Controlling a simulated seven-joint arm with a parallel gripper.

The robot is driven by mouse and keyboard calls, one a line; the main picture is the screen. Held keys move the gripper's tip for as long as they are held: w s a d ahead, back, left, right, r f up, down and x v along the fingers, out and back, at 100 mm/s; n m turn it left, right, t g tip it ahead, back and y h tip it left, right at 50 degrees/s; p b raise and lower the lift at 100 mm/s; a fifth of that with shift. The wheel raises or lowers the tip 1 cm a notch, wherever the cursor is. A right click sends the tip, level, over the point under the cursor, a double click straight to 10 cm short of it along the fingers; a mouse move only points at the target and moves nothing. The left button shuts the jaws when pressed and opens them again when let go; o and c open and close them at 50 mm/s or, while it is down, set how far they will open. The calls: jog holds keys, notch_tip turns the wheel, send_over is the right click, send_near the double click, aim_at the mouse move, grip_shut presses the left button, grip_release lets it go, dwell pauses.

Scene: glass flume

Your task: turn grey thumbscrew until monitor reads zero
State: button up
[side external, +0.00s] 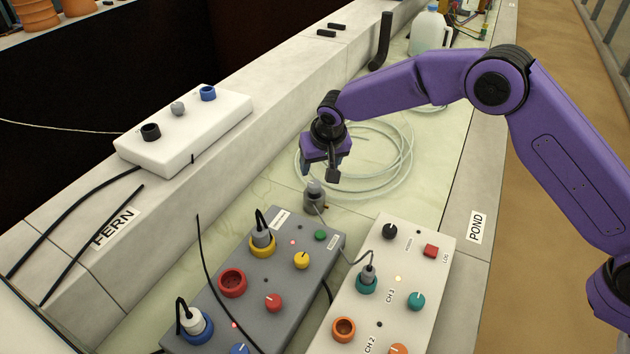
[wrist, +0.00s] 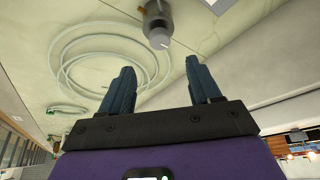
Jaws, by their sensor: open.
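A small grey fitting with a rounded grey top (side external: 315,188) stands on the pale bench beside the coiled tube; this looks like the grey thumbscrew. It also shows at the top of the wrist view (wrist: 158,22). A smaller grey knob (side external: 178,108) sits on the white box at the left. My gripper (side external: 322,172) is just above and behind the fitting, apart from it. Its blue fingers (wrist: 161,66) are spread with nothing between them, and the fitting lies beyond their tips. No monitor reading can be made out in either view.
A coil of clear tube (side external: 385,150) lies behind the fitting. A grey box (side external: 205,305) and a white box (side external: 455,300) with knobs, sockets and cables stand in front. The white box (side external: 135,150) is on the left ledge. A jug (side external: 428,32) stands at the back.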

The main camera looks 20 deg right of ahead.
aim_at(314, 184)
jog(key=x, duration=0.9)
jog(key=shift+f, duration=0.25)
jog(key=c, duration=1.1)
